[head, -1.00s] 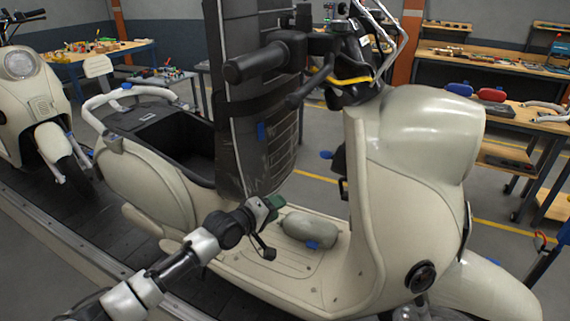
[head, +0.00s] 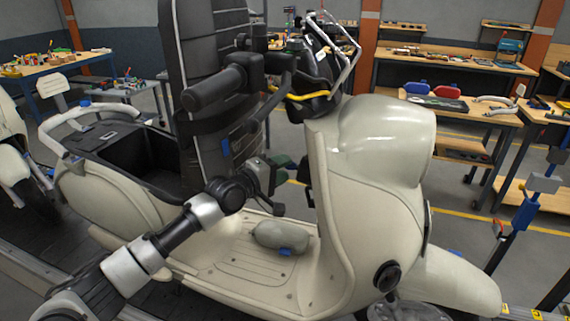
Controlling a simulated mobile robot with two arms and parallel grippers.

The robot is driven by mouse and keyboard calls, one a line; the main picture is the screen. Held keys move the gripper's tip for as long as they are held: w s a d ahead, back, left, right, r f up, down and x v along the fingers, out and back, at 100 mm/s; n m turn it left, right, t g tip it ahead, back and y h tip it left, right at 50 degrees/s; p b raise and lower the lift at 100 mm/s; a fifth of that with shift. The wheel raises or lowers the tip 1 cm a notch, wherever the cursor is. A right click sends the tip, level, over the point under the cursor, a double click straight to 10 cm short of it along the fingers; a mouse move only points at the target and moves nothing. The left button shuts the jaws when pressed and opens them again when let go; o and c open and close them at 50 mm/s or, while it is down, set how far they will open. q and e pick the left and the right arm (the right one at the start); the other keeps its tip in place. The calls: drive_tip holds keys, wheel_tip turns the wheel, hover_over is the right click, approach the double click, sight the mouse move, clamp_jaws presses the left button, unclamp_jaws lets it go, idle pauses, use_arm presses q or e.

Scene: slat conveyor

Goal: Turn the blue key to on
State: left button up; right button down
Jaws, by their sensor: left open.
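My left arm reaches in from the lower left, and its gripper (head: 270,176) is open and empty. The gripper is in front of the inner face of the cream scooter's front shield (head: 322,190), by a small black fitting (head: 305,171) there. The blue key does not show clearly now; the gripper appears to cover its place beside that fitting. I cannot tell whether the gripper touches the key or how the key is turned. My right gripper is not in view.
A grey-green bag (head: 281,236) with a blue tab lies on the footboard. Workbenches (head: 460,104) stand behind. Another cream scooter (head: 12,150) is at far left.

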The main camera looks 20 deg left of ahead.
use_arm(q)
drive_tip(key=shift+x, duration=0.8)
drive_tip(key=shift+c, duration=0.3)
clamp_jaws()
